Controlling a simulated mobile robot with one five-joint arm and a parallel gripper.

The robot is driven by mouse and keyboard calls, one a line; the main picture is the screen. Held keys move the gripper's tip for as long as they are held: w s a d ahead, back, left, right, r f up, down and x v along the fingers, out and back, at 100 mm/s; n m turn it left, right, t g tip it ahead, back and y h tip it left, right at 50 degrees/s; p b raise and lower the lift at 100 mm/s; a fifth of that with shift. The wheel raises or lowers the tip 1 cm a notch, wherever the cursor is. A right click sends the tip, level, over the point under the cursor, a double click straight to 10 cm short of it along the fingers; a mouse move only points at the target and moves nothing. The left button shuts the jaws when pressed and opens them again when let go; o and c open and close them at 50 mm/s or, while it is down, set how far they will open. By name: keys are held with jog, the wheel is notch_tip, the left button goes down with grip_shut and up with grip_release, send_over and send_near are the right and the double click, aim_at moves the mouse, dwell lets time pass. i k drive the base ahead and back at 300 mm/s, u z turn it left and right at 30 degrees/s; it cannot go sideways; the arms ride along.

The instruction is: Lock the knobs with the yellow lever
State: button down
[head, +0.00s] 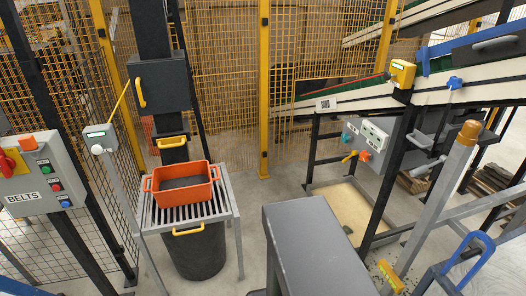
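A light grey control box (379,138) is mounted under the conveyor at the right of the head view. It has pale label plates and several small coloured knobs. A teal knob (346,137) is at its left edge and an orange knob (364,156) is near its bottom. A small yellow lever (350,156) sticks out to the left beside the orange knob. The lever is small in the picture, so I cannot tell whether it engages the knobs. My gripper is not in view.
An orange crate (183,184) sits on a slatted grey stand (162,217) above a dark bin. A "BELTS" panel (43,172) is at the left. A grey block (318,250) fills the lower middle. A grey post frame (437,200) stands right. Some floor (262,207) is clear.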

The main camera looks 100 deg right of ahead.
aim_at(348, 158)
jog(key=u, duration=5.45)
jog(key=i, duration=0.1)
jog(key=u, duration=2.2)
jog(key=k, duration=0.95)
jog(key=u, duration=0.15)
jog(key=i, duration=0.9)
jog(key=z, duration=0.3)
jog(key=i, duration=1.35)
jog(key=z, duration=0.1)
